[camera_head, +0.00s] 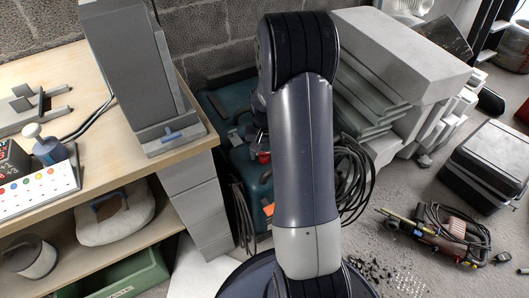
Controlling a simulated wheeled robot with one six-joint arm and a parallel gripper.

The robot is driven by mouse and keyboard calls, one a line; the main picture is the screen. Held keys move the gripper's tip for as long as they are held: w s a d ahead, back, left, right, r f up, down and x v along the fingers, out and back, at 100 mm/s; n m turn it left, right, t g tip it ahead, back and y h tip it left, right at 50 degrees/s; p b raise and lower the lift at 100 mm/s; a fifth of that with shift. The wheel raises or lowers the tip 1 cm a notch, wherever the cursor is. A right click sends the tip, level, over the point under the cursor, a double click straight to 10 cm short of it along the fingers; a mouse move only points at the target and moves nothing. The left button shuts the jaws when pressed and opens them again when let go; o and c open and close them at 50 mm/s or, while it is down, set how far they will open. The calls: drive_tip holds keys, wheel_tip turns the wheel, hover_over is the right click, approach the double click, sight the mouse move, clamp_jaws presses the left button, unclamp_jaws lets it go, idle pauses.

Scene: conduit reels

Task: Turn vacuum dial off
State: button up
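My arm stands in the middle of the view and hides much of what is behind it. My gripper is not in view. No dial can be made out for certain. A teal machine (230,102) with hoses sits on the floor behind my arm, beside the workbench. It carries a small red part (263,157), partly hidden by my arm. A tall grey device (135,62) with a blue lever or handle (183,134) at its base stands on the workbench. I cannot tell which of these is the vacuum.
The wooden workbench (110,150) fills the left, with a white panel of coloured dots (38,190) on it. A sack (115,218) and a reel (30,257) lie on its shelf. Grey blocks (400,55), a black case (487,165) and a corded power tool (435,232) occupy the right floor.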

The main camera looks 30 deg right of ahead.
drive_tip(key=c, duration=0.9)
drive_tip(key=shift+c, duration=0.2)
drive_tip(key=n+p, duration=0.2)
drive_tip(key=n, duration=0.2)
drive_tip(key=shift+r+n, duration=0.1)
drive_tip(key=shift+n, duration=0.3)
drive_tip(key=n+p, duration=0.1)
drive_tip(key=n, duration=0.4)
drive_tip(key=shift+p, duration=0.3)
drive_tip(key=n, duration=0.4)
drive_tip(key=shift+p, duration=0.35)
drive_tip(key=n, duration=0.3)
drive_tip(key=shift+n, duration=0.4)
drive_tip(key=n+p, duration=0.1)
drive_tip(key=n, duration=0.5)
drive_tip(key=shift+n, duration=0.3)
